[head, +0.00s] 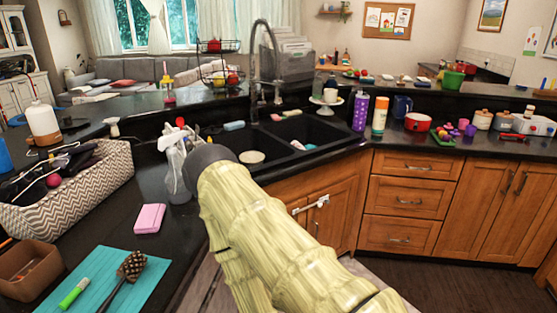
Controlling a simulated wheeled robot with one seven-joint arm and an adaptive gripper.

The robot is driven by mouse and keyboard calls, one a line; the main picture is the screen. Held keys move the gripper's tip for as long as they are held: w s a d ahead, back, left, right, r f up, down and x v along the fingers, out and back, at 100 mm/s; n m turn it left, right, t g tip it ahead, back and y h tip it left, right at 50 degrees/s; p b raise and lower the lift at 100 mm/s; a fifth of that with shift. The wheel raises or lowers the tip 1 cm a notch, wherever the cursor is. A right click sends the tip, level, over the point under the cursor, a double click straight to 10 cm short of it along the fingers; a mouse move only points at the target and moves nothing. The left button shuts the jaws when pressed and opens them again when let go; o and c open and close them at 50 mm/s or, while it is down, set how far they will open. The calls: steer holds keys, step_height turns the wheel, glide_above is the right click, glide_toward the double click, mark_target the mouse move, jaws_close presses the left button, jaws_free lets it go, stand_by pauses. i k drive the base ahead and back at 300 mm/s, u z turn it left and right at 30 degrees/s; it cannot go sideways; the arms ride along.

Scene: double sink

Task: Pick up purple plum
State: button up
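Several small purple things sit together on the right counter, beside a red pot; one rounded purple item (470,130) may be the plum, but it is too small to be sure. A pinkish-red ball (53,180) lies in the zigzag-patterned basket at the left. My pale yellow arm reaches up from the bottom middle to a grey rounded end beside a whitish, bottle-like shape at the left counter. I cannot make out my gripper's fingers there. The right counter with the purple things is far from the arm's end.
The double sink (300,131) with a tall faucet lies behind my arm. The red pot (417,122), purple bottle (360,112) and orange-white bottle (380,115) line the right counter. A pink sponge (149,218) and teal mat (95,283) lie at the left.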

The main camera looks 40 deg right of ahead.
mark_target(446, 138)
steer(key=z, duration=0.5)
steer(key=i, duration=0.7)
steer(key=z, duration=2.35)
steer(key=i, duration=2.45)
steer(key=u, duration=1.7)
